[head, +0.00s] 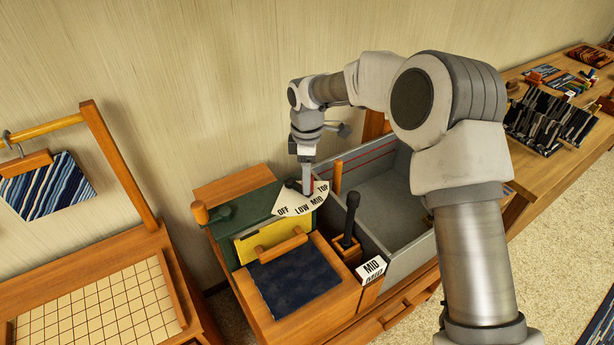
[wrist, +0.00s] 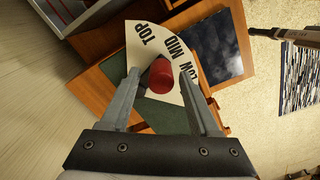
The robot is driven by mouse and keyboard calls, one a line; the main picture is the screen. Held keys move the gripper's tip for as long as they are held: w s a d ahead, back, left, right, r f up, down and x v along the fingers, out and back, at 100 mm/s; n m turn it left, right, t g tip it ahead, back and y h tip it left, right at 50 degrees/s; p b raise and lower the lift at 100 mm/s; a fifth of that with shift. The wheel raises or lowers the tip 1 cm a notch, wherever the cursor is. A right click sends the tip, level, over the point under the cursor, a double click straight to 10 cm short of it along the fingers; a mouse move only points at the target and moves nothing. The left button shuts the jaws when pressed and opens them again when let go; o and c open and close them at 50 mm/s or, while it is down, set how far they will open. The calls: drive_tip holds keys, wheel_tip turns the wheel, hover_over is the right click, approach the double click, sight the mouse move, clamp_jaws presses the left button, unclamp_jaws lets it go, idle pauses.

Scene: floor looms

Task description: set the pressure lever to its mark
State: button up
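A white fan-shaped scale (head: 291,204) marked OFF, LOW, MID and TOP stands on the loom box; in the wrist view the scale (wrist: 140,42) is partly hidden by my gripper. My gripper (wrist: 161,82) is open, with one finger on each side of the knob and a visible gap to both. In the head view my gripper (head: 308,185) hides most of the knob. A white card (head: 371,269) reading MID is on the box's front.
A wooden block with a dark blue top (head: 295,278) and a yellow panel (head: 262,239) are close in front.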

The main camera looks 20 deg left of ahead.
idle(0.3)
wheel_tip(320, 180, up, 17)
drive_tip(key=shift+r, duration=0.2)
idle(0.5)
